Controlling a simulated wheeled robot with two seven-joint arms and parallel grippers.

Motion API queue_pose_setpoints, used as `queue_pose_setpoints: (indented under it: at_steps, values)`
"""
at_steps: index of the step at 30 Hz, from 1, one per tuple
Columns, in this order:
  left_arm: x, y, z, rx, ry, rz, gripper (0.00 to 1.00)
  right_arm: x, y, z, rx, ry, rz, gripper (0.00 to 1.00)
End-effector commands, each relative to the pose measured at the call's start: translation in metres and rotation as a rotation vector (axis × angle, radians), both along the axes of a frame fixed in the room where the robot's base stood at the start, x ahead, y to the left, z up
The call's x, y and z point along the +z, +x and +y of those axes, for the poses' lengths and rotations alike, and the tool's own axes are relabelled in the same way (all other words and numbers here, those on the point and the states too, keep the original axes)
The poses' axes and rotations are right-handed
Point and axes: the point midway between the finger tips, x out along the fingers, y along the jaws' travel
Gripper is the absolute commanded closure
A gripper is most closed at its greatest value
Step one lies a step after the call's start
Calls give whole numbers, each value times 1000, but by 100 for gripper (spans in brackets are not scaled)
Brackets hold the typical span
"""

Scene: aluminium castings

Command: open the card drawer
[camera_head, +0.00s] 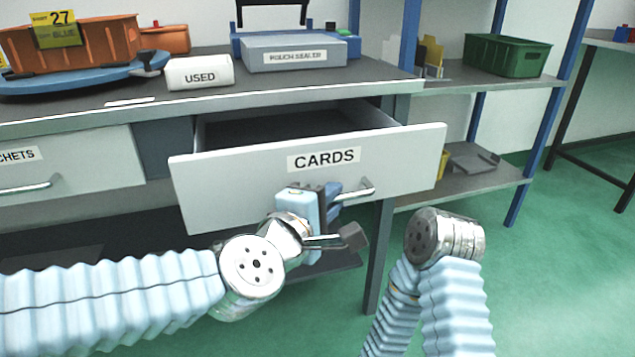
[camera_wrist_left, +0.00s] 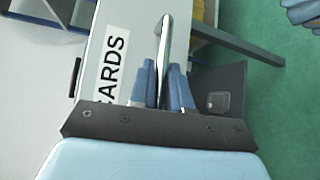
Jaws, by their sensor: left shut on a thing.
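The card drawer (camera_head: 230,183) has a white front with a "CARDS" label and stands pulled out from the bench, its dark inside showing. Its metal bar handle (camera_head: 366,189) is on the front, below the label. My left gripper (camera_head: 335,192) is at the handle, shut on it. In the left wrist view the blue fingers (camera_wrist_left: 165,85) sit on either side of the handle bar (camera_wrist_left: 164,50), beside the label. My right arm is at the lower right in the head view, and its gripper cannot be made out.
A second drawer (camera_head: 85,165) at the left is closed. On the bench top stand a pouch sealer (camera_head: 295,54), a white "USED" block (camera_head: 200,73) and an orange bin (camera_head: 95,45). A shelf with a green crate (camera_head: 507,56) stands right. Green floor is clear at the right.

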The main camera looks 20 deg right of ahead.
Motion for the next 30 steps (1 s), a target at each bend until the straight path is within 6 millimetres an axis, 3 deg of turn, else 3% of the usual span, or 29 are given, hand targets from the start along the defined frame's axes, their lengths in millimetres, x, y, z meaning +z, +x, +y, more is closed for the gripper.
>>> queue_pose_setpoints:
  at_steps: [3,9,23,24,27,30]
  values:
    - [0,-26,-1,-3,2,0,100,2,0,0,0,0,0,57]
    - [0,-51,-2,0,1,1,100,3,0,0,0,-1,-1,57]
    - [-1,-58,-2,0,1,3,100,3,0,0,0,-1,-1,57]
    - [-1,-58,-2,0,1,3,81,3,0,0,0,-1,-1,57]
    - [-1,-58,-2,0,1,3,66,3,0,0,0,-1,-1,57]
    - [-1,-58,-2,0,1,2,64,3,0,0,0,-1,-1,57]
